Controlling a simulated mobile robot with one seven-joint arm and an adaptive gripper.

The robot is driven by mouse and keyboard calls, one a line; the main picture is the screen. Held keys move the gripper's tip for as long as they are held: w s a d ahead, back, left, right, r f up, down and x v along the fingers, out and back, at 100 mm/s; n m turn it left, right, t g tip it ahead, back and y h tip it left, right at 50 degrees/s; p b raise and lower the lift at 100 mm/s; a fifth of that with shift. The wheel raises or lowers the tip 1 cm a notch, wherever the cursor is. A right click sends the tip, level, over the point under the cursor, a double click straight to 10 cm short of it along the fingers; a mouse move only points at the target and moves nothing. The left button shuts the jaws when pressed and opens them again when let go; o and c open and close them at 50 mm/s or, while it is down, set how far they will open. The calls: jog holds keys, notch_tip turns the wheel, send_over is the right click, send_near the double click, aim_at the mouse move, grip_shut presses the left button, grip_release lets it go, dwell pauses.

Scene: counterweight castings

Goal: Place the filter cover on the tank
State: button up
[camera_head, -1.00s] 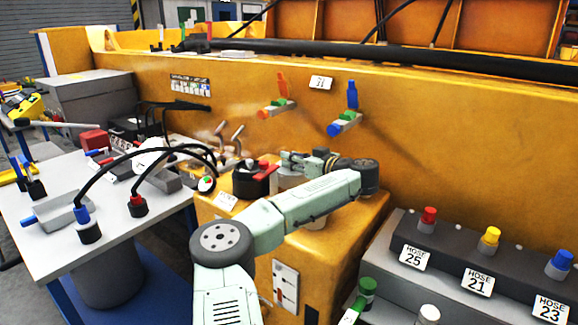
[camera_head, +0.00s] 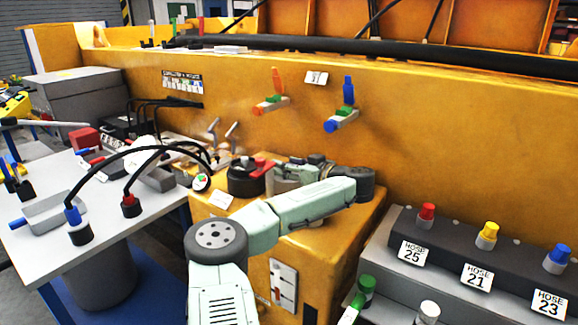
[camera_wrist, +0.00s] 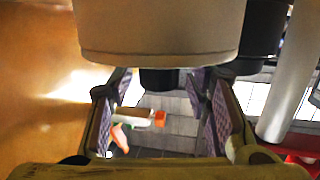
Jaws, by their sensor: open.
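The tank appears to be the yellow-orange box (camera_head: 345,222) against the machine wall. A black round part with a red handle (camera_head: 247,179) sits on its top; I cannot tell whether it is the filter cover. My gripper (camera_head: 286,174) is low over the tank top, just right of the black part. In the wrist view my gripper (camera_wrist: 163,115) is open, its two fingers apart. A pale cylinder (camera_wrist: 158,28) fills the upper middle there, close to the fingers; I cannot tell whether they touch it. Its far part is out of frame.
Metal levers (camera_head: 231,133) stand behind the black part. Two valves with an orange handle (camera_head: 275,78) and a blue handle (camera_head: 348,88) stick out of the wall. A hose rack (camera_head: 470,250) is at right. A table (camera_head: 150,222) with hoses and a tray is at left.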

jog(key=shift+d, duration=0.1)
jog(key=b+v, duration=0.2)
jog(key=v, duration=0.3)
jog(key=b+v, duration=0.3)
jog(key=v, duration=0.1)
jog(key=shift+s+d+f, duration=0.2)
jog(key=shift+s+d, duration=0.05)
jog(key=shift+s, duration=0.05)
jog(key=shift+s+d+r+p, duration=0.1)
jog(key=shift+d+r+p, duration=0.15)
jog(key=shift+r+p, duration=0.2)
jog(key=shift+s+d+r, duration=0.15)
jog(key=shift+s+d, duration=0.15)
jog(key=shift+d, duration=0.15)
jog(key=shift+s, duration=0.3)
jog(key=shift+s, duration=0.1)
